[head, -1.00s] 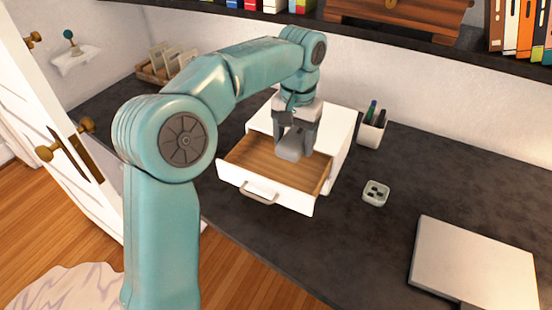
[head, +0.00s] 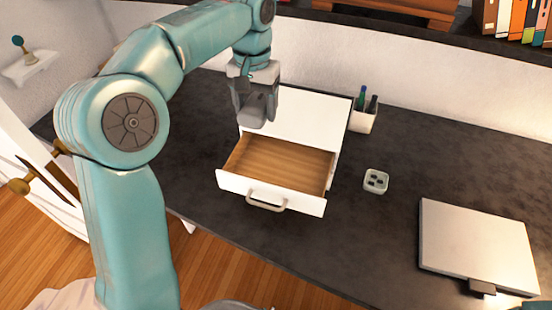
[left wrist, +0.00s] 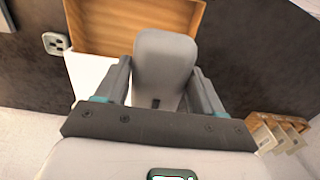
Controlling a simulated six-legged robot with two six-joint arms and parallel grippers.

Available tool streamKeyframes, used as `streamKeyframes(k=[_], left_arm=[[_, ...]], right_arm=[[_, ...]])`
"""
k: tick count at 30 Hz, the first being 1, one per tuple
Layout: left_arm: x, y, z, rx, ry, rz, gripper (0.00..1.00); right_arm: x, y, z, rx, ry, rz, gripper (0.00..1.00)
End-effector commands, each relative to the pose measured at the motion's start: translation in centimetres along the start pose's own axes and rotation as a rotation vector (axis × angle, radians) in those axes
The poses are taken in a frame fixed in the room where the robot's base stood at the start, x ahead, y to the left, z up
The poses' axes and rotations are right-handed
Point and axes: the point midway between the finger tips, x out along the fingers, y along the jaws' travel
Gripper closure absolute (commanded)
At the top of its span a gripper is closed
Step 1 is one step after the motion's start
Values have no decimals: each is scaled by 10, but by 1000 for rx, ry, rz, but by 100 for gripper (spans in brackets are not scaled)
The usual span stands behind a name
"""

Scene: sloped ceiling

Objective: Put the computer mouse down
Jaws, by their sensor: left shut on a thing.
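My left gripper (head: 256,100) is shut on the grey computer mouse (head: 250,113). It holds the mouse in the air near the left side of the white drawer unit's top (head: 300,122). In the left wrist view the mouse (left wrist: 165,65) sits between both fingers, with the drawer beyond it. The drawer (head: 275,168) is pulled open, and its visible wooden floor is bare. My right gripper is not in view.
A pen cup (head: 363,118) stands right of the drawer unit. The desk between drawer and laptop is mostly clear.

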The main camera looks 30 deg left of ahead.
Motion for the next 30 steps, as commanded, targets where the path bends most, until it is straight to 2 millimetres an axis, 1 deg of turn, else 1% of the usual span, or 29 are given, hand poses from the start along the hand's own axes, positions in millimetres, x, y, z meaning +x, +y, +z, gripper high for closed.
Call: streamKeyframes(k=[5, 8, 11, 13, 18, 21, 24, 28, 30], left_arm=[[-12, 2, 1, 0, 6, 1, 64], [-2, 4, 2, 0, 4, 0, 64], [24, 6, 3, 0, 0, 0, 64], [46, 6, 3, -1, -1, 0, 64], [95, 6, 2, 0, 0, 0, 64], [119, 6, 1, -1, 0, 0, 64], [136, 5, 1, 0, 2, 1, 64], [146, 4, -1, 0, 4, 0, 64], [156, 4, 0, 0, 2, 0, 64]], right_arm=[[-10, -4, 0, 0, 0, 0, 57], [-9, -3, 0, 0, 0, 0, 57], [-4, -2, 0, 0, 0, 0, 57], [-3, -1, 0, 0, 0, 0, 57], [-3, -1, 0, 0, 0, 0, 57], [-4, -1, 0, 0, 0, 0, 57], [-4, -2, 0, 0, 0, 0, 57], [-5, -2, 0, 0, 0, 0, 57], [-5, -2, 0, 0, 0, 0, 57]])
